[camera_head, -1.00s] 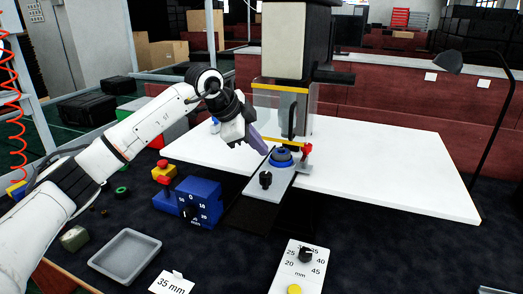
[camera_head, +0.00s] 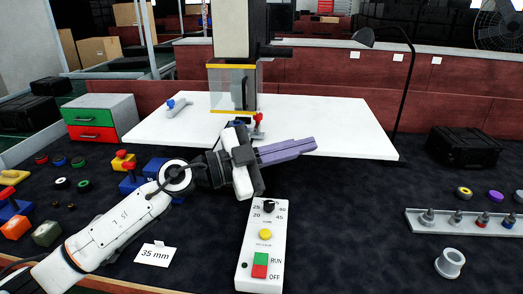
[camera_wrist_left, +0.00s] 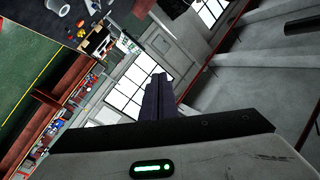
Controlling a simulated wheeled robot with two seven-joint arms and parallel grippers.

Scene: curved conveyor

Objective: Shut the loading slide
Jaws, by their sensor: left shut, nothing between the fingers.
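The press (camera_head: 235,30) stands on the white table, with a clear guard (camera_head: 222,90) edged in yellow below its head. The loading slide is not clearly visible; my left wrist and gripper cover the area in front of the press, so I cannot tell its position. My left gripper (camera_head: 308,147) is shut and empty, its purple fingers pointing right over the front of the white table. The shut fingers also show in the left wrist view (camera_wrist_left: 157,97), pointing away from the bench. My right gripper is not in view.
A red-handled part (camera_head: 259,124) stands just behind my left wrist. A control box (camera_head: 263,245) with a dial and RUN and OFF buttons lies in front. A lamp (camera_head: 361,37) stands at right. The white table (camera_head: 350,125) is clear to the right.

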